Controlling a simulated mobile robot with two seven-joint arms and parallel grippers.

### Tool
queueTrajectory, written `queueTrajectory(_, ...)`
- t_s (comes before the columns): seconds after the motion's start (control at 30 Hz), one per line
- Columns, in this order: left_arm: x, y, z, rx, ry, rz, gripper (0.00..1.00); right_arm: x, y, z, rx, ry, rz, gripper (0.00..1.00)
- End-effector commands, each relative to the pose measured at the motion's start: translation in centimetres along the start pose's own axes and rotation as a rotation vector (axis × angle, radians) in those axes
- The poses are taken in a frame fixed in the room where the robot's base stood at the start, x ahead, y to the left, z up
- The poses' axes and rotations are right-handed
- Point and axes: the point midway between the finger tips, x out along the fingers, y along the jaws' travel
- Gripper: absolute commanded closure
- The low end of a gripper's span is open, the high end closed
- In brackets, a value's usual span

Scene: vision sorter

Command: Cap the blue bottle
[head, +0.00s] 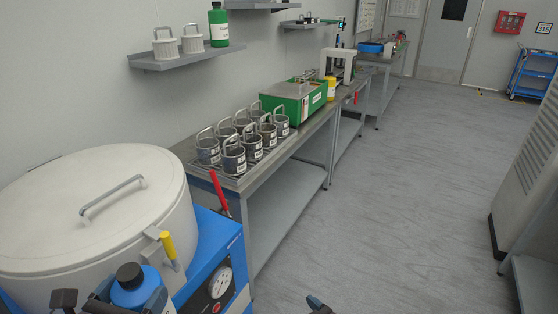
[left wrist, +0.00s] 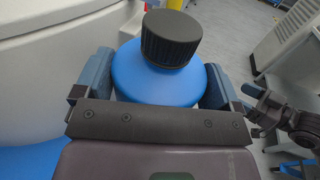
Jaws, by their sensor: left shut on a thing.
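The blue bottle (head: 137,290) is at the bottom left of the head view, in front of the big white drum. It also fills the middle of the left wrist view (left wrist: 150,82). A black ribbed cap (left wrist: 171,38) sits over its neck; it shows in the head view too (head: 130,273). I cannot tell how tight the cap is. My left gripper (left wrist: 155,88) is shut on the bottle's body, one finger on each side. Part of my right gripper (head: 318,305) shows at the bottom edge of the head view; it is apart from the bottle, and its jaws are unclear.
A bench beyond holds several metal canisters (head: 236,155) and a green box (head: 295,100).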

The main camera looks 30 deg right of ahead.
Motion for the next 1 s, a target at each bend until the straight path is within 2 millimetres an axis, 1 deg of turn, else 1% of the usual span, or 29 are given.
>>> queueTrajectory(0.03, 0.0, 0.0, 0.1, 0.001, -0.002, 0.0, 0.77, -1.3, 0.7, 2.1, 0.005, -0.065, 0.017, 0.29)
queueTrajectory(0.1, 0.0, 0.0, 0.1, 0.001, -0.002, 0.0, 0.77, -2.8, 1.4, 4.4, 0.009, -0.141, 0.035, 0.29)
queueTrajectory(0.2, 0.0, 0.0, 0.1, 0.001, -0.002, 0.0, 0.77, -4.6, 2.1, 6.9, 0.013, -0.224, 0.051, 0.29)
queueTrajectory(0.3, 0.0, 0.0, 0.1, 0.001, -0.002, 0.0, 0.77, -5.8, 2.5, 8.4, 0.016, -0.277, 0.059, 0.29)
queueTrajectory(0.47, 0.0, 0.0, 0.1, 0.001, -0.002, 0.0, 0.77, -6.5, 2.8, 9.3, 0.016, -0.308, 0.062, 0.29)
queueTrajectory(1.0, 0.0, 0.0, 0.2, 0.001, -0.003, 0.0, 0.77, -6.4, 2.7, 9.2, 0.016, -0.306, 0.062, 0.29)
